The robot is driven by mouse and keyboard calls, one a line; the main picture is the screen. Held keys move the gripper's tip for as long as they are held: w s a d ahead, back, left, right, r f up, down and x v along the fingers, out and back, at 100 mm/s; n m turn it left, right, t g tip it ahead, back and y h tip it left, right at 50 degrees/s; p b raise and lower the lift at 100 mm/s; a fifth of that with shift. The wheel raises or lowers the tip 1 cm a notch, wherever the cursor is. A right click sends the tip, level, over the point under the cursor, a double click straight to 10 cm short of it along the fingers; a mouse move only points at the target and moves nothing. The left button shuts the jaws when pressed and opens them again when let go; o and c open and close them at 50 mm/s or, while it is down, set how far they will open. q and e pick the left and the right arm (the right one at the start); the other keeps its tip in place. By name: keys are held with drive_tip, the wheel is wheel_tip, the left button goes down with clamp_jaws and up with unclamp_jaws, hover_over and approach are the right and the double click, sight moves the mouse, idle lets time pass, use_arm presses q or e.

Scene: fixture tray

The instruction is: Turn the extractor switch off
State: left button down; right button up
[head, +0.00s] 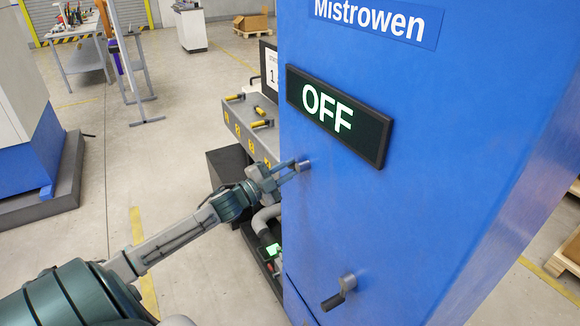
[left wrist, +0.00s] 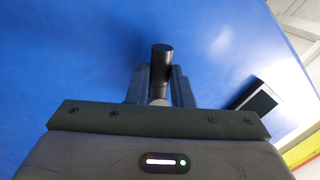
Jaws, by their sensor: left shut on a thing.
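The tall blue cabinet (head: 420,190) carries a dark display (head: 338,114) that reads OFF in lit letters. My left gripper (head: 285,171) is at the cabinet's front face, below the display's left end. In the left wrist view my left gripper (left wrist: 161,88) is shut on the switch handle (left wrist: 162,62), a short dark rod with a lighter base between the fingers. In the head view the fingers hide most of this handle, and only a small grey end (head: 303,165) shows. The blue face is close behind it. My right gripper is not in view.
A second handle (head: 338,291) with a silver base and black grip sticks out lower on the cabinet. A grey bench with yellow-handled parts (head: 261,124) stands left of the cabinet. The display's dark edge (left wrist: 256,101) is near my gripper in the left wrist view.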

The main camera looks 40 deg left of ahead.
use_arm(q)
drive_tip(key=shift+w+a+r+m+h, duration=0.1)
drive_tip(key=shift+r+m+h, duration=0.2)
drive_tip(key=shift+m, duration=0.85)
drive_tip(key=shift+a+r+m+h, duration=0.15)
drive_tip(key=shift+r+m+h, duration=0.2)
drive_tip(key=shift+m, duration=0.85)
drive_tip(key=shift+w+a+r+m+h, duration=0.1)
drive_tip(key=shift+r+m+h, duration=0.2)
drive_tip(key=shift+m, duration=0.85)
drive_tip(key=shift+g, duration=0.3)
drive_tip(key=c, duration=1.3)
unclamp_jaws()
drive_tip(key=shift+s, duration=0.1)
drive_tip(key=shift+r, duration=0.1)
drive_tip(key=shift+s, duration=0.15)
